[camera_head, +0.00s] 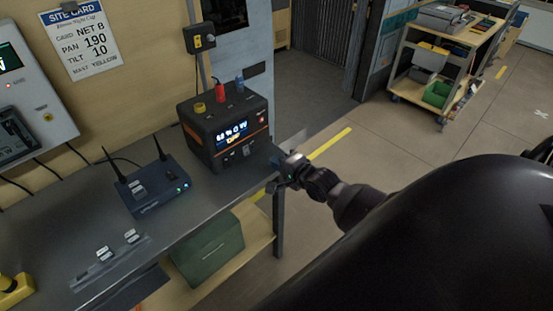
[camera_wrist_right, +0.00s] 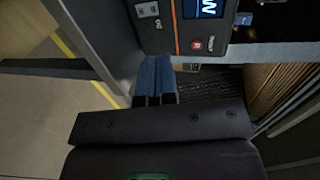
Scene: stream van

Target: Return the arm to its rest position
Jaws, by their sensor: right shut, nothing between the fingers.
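My right gripper (camera_head: 279,163) is at the right end of the grey bench, close to the black power station's right side; whether it touches cannot be told. Its arm comes in from the lower right. In the right wrist view the blue fingers of my right gripper (camera_wrist_right: 154,78) lie side by side, shut and empty, just below the power station (camera_wrist_right: 195,25). The black power station (camera_head: 232,130) stands upright on the bench with a lit display and an orange stripe. My left gripper is not in view.
A blue router (camera_head: 151,187) with two antennas and small labelled parts (camera_head: 105,254) are on the bench (camera_head: 195,220). A green box (camera_head: 208,248) is on the shelf below. A cart (camera_head: 440,60) stands at the back right. Open floor (camera_head: 400,140) lies right of the bench.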

